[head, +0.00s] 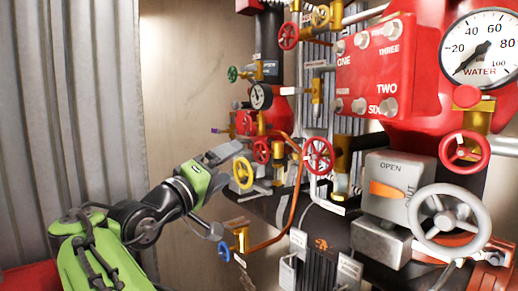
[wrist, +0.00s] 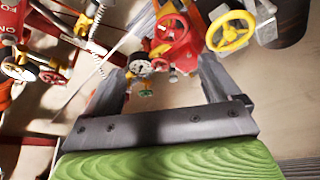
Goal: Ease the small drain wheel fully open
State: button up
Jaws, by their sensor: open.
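No readable label marks which wheel is the drain wheel. Small wheels near my gripper (head: 228,152) include a yellow wheel (head: 243,172), a red wheel (head: 262,152) and a small blue wheel (head: 224,251) on a brass valve lower down. My gripper is at the left of the pipework, above and beside the yellow wheel in the head view. In the wrist view the jaws (wrist: 163,78) are apart with nothing held between them. Beyond them are a red wheel (wrist: 171,28), a small green wheel (wrist: 146,92) and, to the right, the yellow wheel (wrist: 231,30).
A large grey wheel (head: 449,217), a grey OPEN lever box (head: 390,188) and a water gauge (head: 481,47) stand at the right. Another red wheel (head: 318,155) and a copper pipe (head: 291,205) are close by. A corrugated panel (head: 75,100) stands at the left.

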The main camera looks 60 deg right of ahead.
aim_at(259, 153)
jog(key=p+x, duration=0.2)
jog(key=x, duration=0.2)
jog(key=f+p+x, duration=0.1)
jog(key=p+x, duration=0.1)
jog(key=x, duration=0.2)
jog(key=f+p+x, duration=0.1)
jog(key=p+x, duration=0.1)
jog(key=x, duration=0.3)
jog(key=shift+w+d+f, duration=0.1)
jog(key=shift+d, duration=0.25)
jog(key=shift+c, duration=0.3)
jog(key=c, duration=0.9)
jog(key=shift+c, duration=0.2)
